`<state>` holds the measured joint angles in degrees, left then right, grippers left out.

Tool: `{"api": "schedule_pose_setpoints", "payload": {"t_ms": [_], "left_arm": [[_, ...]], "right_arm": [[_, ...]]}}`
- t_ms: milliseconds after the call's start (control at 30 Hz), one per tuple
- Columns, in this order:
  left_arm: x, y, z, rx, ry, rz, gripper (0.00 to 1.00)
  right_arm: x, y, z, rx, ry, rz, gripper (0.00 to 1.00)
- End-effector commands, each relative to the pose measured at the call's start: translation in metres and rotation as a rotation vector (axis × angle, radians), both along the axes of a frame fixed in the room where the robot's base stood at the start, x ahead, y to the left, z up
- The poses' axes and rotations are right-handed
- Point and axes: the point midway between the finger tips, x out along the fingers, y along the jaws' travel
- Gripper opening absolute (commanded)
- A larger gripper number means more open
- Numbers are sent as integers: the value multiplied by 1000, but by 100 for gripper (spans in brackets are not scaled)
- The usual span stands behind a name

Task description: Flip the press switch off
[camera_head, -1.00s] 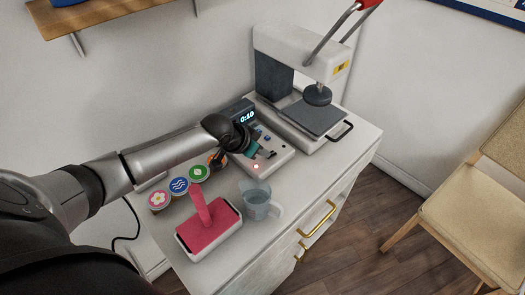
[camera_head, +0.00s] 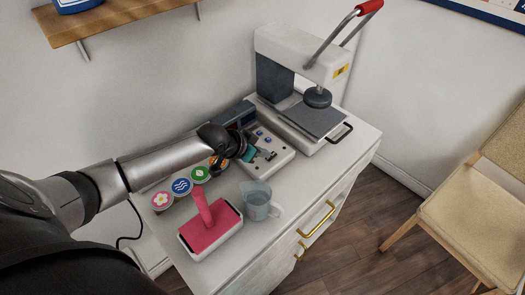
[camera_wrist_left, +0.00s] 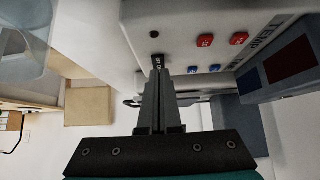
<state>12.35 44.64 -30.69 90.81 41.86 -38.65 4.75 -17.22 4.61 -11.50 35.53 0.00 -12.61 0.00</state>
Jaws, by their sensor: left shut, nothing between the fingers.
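The press control box (camera_head: 280,160) stands on the cabinet beside the heat press (camera_head: 308,62). Its display is dark, and no red light shows. My left gripper (camera_head: 265,155) is over the front of the box, shut and empty. In the left wrist view the shut fingertips (camera_wrist_left: 159,72) are at the small black switch (camera_wrist_left: 157,61) on the box (camera_wrist_left: 160,18), seeming to touch it. The fingers partly hide the switch. A dark indicator lamp (camera_wrist_left: 154,34) is beside it. Red buttons (camera_wrist_left: 205,40) and blue buttons (camera_wrist_left: 214,68) sit further along the panel.
A pink-topped stamp pad or block (camera_head: 210,230) and a clear water jug (camera_head: 257,200) stand at the front of the white cabinet (camera_head: 180,262). A chair (camera_head: 470,200) stands at the right.

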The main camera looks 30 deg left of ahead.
Motion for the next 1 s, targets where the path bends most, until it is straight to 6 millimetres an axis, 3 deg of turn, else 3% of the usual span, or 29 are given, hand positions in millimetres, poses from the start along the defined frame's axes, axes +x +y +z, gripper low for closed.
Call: {"api": "schedule_pose_setpoints", "payload": {"t_ms": [433,867,1000], "left_arm": [[0,-1,5,0,0,0,0],[-1,-3,45,0,1,1,0],[-20,4,55,3,3,-1,0]], "right_arm": [[0,0,6,0,0,-1,0],[0,0,53,-1,0,-1,0],[0,0,56,0,0,-1,0]]}}
